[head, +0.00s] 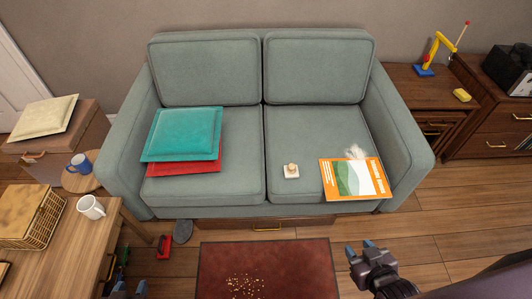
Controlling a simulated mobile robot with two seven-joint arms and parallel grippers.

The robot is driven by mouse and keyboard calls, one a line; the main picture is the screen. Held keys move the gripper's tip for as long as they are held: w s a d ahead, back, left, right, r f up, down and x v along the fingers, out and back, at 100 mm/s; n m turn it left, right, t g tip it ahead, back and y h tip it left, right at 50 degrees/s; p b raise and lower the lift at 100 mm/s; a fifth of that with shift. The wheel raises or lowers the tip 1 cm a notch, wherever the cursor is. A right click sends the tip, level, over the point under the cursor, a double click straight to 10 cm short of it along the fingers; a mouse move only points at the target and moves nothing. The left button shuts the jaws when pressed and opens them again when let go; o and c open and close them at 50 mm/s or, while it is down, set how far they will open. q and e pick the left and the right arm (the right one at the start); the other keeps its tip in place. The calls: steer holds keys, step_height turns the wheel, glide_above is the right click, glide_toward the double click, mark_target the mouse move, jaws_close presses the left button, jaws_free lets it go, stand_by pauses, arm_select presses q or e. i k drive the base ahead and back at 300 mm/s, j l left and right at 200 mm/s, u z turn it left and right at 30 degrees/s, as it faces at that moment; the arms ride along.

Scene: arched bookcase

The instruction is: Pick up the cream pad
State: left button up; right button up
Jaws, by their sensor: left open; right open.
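A cream pad (44,118), square and cushion-like, lies on top of a brown chest (85,128) at the far left, beside the sofa. My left gripper (130,288) shows only its blue fingertips at the bottom edge, right of the wooden table; it is open, far from the pad. My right gripper (360,248) is open and empty above the floor in front of the sofa's right half, also far from the pad.
A grey-green sofa (235,128) holds teal and red cushions, a small white item and an orange book (355,179). A wooden table (75,235) with a white mug (91,207) and basket stands at left. A round side table holds a blue mug (80,163). Crumbs lie on the red rug (300,262).

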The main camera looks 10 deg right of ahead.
mark_target(290, 171)
steer(key=j+z, duration=0.1)
steer(key=z, duration=0.5)
steer(key=u, duration=0.45)
steer(key=l+u, duration=0.1)
steer(key=u, duration=1.35)
steer(key=l+u, duration=0.1)
steer(key=u, duration=0.85)
steer(key=z, duration=1.5)
steer(key=k+j+z, duration=0.25)
steer(key=z, duration=0.15)
steer(key=k+j+z, duration=0.1)
steer(key=k+z, duration=0.25)
